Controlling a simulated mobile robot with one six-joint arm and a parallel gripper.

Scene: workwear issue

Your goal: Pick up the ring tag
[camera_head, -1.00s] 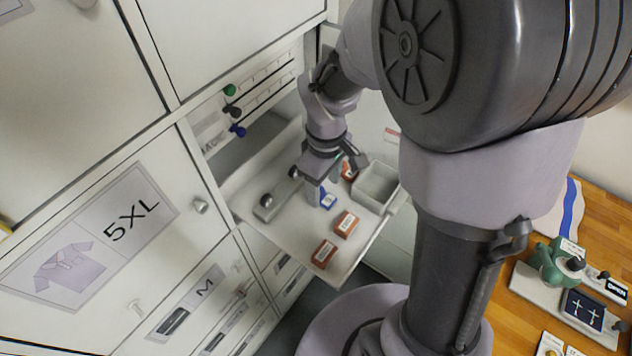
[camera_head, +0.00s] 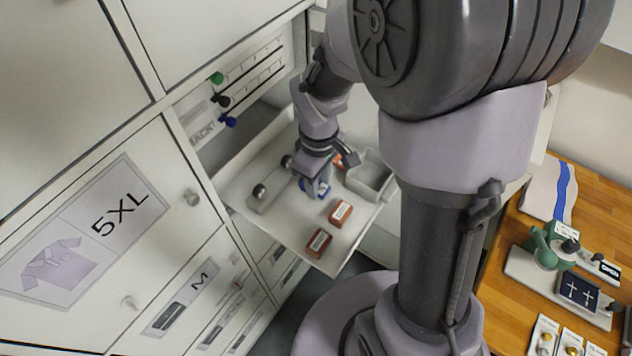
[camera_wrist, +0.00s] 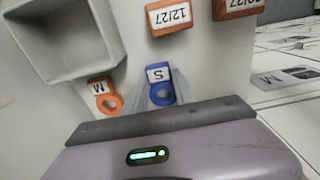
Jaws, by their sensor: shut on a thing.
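A blue ring tag marked S (camera_wrist: 160,92) stands between the two fingers of my gripper (camera_wrist: 160,96) in the wrist view. My gripper is shut on it, low over the pulled-out pale tray (camera_head: 285,225). In the head view my gripper (camera_head: 317,190) hides most of the blue tag; only small blue parts show beside the fingers. An orange ring tag marked M (camera_wrist: 108,102) lies beside it in the wrist view, apart from the fingers. I cannot tell whether the blue tag touches the tray.
A grey open bin (camera_head: 370,176) stands on the tray beside my gripper. Two orange labelled blocks (camera_head: 340,212) (camera_head: 319,242) lie near the tray's front edge. A grey piece with a dark knob (camera_head: 262,196) lies to the left. A wooden table (camera_head: 500,300) with a green device (camera_head: 548,250) is at right.

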